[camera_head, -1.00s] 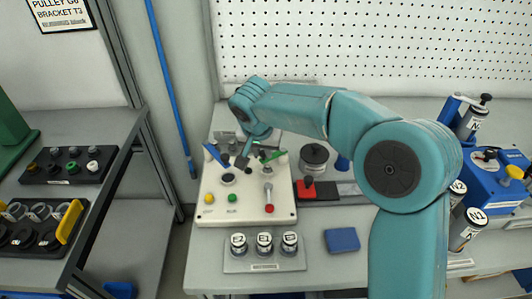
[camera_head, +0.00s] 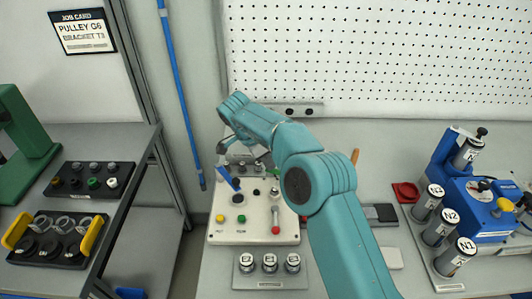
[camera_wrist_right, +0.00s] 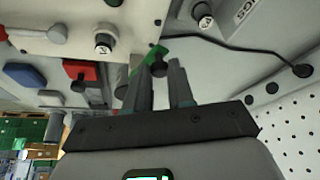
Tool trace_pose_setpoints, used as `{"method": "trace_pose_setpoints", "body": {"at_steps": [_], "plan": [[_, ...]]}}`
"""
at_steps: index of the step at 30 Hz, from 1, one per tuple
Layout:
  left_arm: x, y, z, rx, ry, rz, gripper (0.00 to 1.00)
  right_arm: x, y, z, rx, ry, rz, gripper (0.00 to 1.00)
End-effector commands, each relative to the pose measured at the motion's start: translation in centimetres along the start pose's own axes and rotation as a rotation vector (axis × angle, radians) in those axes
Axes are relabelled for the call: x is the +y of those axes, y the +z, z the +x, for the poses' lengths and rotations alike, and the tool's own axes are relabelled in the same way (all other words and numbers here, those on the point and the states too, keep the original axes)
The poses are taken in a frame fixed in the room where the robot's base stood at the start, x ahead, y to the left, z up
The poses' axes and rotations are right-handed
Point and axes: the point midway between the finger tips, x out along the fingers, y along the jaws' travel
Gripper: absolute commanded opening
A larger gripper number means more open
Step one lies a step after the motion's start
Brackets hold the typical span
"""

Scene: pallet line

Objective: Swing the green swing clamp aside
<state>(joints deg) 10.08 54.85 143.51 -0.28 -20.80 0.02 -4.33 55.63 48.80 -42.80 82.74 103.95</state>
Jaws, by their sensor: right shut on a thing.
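The green swing clamp (camera_wrist_right: 149,56) shows in the right wrist view as a short green arm with a black knob, beside the pale fixture plate (camera_wrist_right: 60,12). My right gripper (camera_wrist_right: 160,76) has its two fingers on either side of the black knob and is shut on it. In the head view my right arm reaches over the back of the pale fixture plate (camera_head: 222,233); its wrist and forearm cover most of the clamp there. A blue clamp arm (camera_head: 228,179) is on the same plate, to the left. My left gripper is not in view.
The plate carries yellow and green buttons and a red-knobbed lever (camera_head: 276,222). A tray of labelled cylinders (camera_head: 270,284) stands in front. A pegboard (camera_head: 400,60) stands behind.

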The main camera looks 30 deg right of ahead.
Motion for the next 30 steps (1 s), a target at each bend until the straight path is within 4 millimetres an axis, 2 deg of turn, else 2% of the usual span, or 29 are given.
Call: {"method": "trace_pose_setpoints", "body": {"at_steps": [1,9,28,29,30], "plan": [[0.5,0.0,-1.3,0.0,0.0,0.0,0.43,-0.2,-0.4,-0.7,0.0,0.009,0.028,0.0],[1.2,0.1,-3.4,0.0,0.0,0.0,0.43,-0.8,-0.8,-0.2,0.0,0.052,0.135,0.0],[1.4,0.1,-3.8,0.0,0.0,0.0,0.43,-1.0,-1.1,0.2,0.001,0.065,0.175,0.0],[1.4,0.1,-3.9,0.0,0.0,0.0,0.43,-1.0,-1.1,0.2,0.001,0.065,0.175,0.32],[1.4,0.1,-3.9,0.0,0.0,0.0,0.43,-1.0,-1.0,0.2,0.0,0.065,0.175,0.45]]}}
